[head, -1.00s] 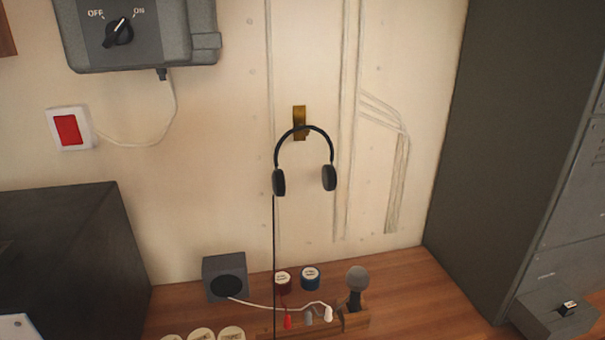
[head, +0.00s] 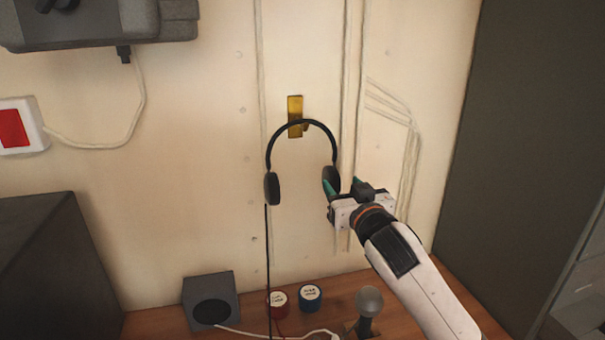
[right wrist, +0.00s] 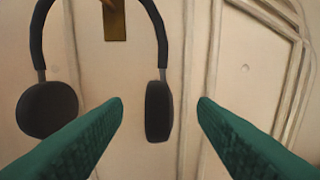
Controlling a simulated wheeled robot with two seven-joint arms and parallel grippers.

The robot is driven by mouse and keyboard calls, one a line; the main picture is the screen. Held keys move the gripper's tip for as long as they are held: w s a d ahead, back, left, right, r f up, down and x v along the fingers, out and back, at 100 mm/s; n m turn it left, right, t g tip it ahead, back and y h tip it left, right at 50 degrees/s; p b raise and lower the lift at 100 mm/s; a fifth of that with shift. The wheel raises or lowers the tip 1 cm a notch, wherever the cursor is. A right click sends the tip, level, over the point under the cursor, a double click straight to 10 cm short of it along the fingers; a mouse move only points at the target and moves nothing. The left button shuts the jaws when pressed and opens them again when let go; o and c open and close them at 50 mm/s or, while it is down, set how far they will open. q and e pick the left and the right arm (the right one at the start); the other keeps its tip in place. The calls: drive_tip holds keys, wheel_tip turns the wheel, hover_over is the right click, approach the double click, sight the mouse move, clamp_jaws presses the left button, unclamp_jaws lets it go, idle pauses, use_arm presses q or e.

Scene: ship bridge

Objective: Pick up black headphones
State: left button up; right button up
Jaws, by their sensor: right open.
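The black headphones (head: 302,124) hang by their headband from a brass hook (head: 294,115) on the wall, with a cable running down from the left ear cup. My right gripper (head: 342,184) is open at the right ear cup, which it partly covers in the head view. The left ear cup (right wrist: 47,109) is left of the fingers. I cannot tell whether a finger touches the headphones. My left gripper is not in view.
Below, the wooden desk holds a grey speaker (head: 211,301), a red-sided roll (head: 277,300), a blue-sided roll (head: 311,297) and a microphone (head: 369,302). A dark cabinet (head: 520,130) stands at right. A switch box (head: 100,20) is at upper left. The wall around the headphones is mostly clear.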

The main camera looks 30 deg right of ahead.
sight(337, 181)
drive_tip(key=p+x, duration=0.2)
drive_tip(key=x, duration=0.4)
drive_tip(key=shift+w+p, duration=0.15)
drive_tip(key=shift+p, duration=0.25)
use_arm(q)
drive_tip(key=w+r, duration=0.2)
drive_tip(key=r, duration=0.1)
use_arm(e)
drive_tip(key=shift+w+f, duration=0.25)
drive_tip(key=shift+w, duration=0.05)
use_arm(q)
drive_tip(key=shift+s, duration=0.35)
use_arm(e)
drive_tip(key=shift+r, duration=0.1)
drive_tip(key=c, duration=0.9)
